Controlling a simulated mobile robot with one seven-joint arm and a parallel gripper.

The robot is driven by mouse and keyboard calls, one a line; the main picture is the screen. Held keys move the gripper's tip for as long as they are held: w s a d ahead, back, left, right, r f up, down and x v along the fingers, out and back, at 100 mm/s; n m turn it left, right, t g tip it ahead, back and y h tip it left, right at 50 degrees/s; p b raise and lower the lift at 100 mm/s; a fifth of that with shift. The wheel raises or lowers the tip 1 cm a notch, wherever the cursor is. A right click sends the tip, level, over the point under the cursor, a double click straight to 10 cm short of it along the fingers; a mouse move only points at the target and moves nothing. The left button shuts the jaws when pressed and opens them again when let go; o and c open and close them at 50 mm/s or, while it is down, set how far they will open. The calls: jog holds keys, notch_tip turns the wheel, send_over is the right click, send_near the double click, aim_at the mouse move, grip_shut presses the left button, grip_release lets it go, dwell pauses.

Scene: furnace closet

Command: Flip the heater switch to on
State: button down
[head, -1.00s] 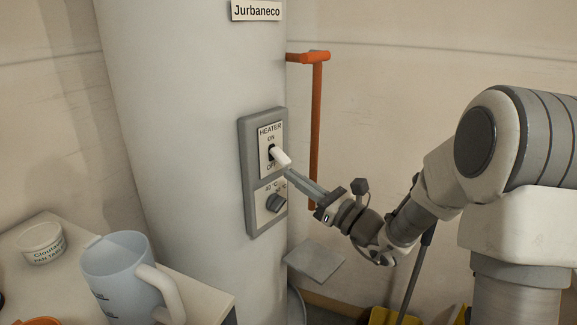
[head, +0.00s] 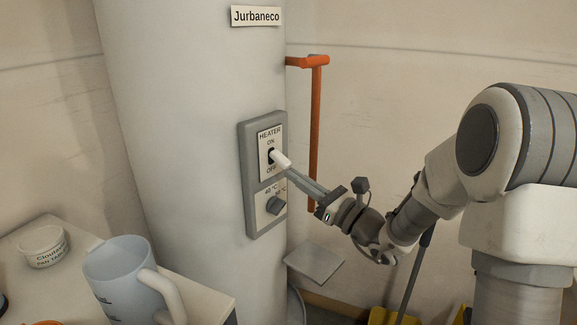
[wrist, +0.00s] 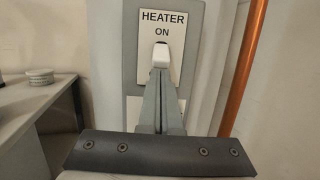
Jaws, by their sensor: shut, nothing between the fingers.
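The white heater switch lever (head: 281,160) sticks out from the HEATER plate (head: 264,138) on the grey control panel, between the ON and OFF labels. It points outward and slightly down in the head view. My gripper (head: 290,172) is shut, with its fingertips at the underside of the lever's tip; whether they touch it I cannot tell. In the wrist view the lever (wrist: 161,56) sits just beyond the shut fingers (wrist: 160,78), below the ON label. The fingers hide the OFF label there.
A temperature knob (head: 275,205) sits below the switch on the panel. An orange pipe (head: 316,130) runs down the wall right of the tank (head: 190,100). A pitcher (head: 122,275) and a small tub (head: 43,246) stand on the table at lower left.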

jog(key=shift+a+r, duration=0.1)
jog(key=shift+f+b, duration=0.4)
jog(key=shift+f, duration=0.1)
jog(key=s+d, duration=0.4)
jog(key=d, duration=0.1)
jog(key=shift+s+d+p, duration=0.15)
jog(key=shift+s+p, duration=0.05)
jog(key=shift+p, duration=0.1)
